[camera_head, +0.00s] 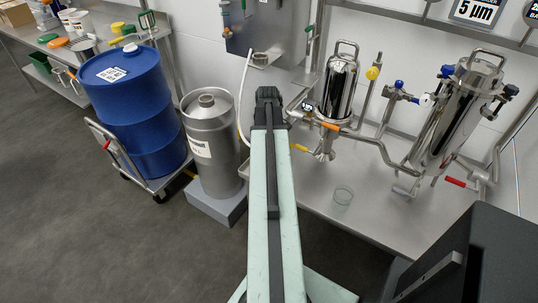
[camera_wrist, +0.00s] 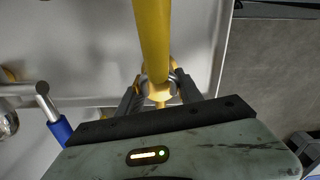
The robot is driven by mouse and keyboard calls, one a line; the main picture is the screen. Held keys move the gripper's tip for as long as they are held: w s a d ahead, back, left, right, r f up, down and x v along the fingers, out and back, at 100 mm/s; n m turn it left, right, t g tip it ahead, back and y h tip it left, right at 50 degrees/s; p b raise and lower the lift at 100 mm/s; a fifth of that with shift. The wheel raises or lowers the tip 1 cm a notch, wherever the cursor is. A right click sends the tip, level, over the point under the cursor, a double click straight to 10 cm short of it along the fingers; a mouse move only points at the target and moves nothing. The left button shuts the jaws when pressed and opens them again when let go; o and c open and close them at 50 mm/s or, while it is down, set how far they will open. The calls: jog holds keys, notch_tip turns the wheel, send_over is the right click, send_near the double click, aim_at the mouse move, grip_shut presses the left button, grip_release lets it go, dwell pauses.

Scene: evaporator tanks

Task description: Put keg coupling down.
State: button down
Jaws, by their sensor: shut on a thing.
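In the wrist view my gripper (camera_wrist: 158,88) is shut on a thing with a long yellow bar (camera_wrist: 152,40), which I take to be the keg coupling. The bar runs from the top edge of the picture down to between the fingers, where a small pale metal ring shows. The far end of the bar is out of the picture. In the head view the dark end of my arm with the gripper (camera_head: 268,96) is right of the steel keg (camera_head: 211,140). The fingertips and the held coupling are hidden there.
The keg stands on a grey block (camera_head: 218,206). A blue drum (camera_head: 135,100) stands on a cart at left. The floor (camera_head: 110,240) is clear in front.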

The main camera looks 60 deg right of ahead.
jog(key=shift+f, duration=0.3)
jog(key=c, duration=0.8)
grip_release()
notch_tip(320, 180, up, 13)
jog(key=p, duration=1.2)
jog(key=shift+f+p, duration=0.2)
jog(key=shift+p, duration=0.15)
jog(key=shift+f, duration=0.1)
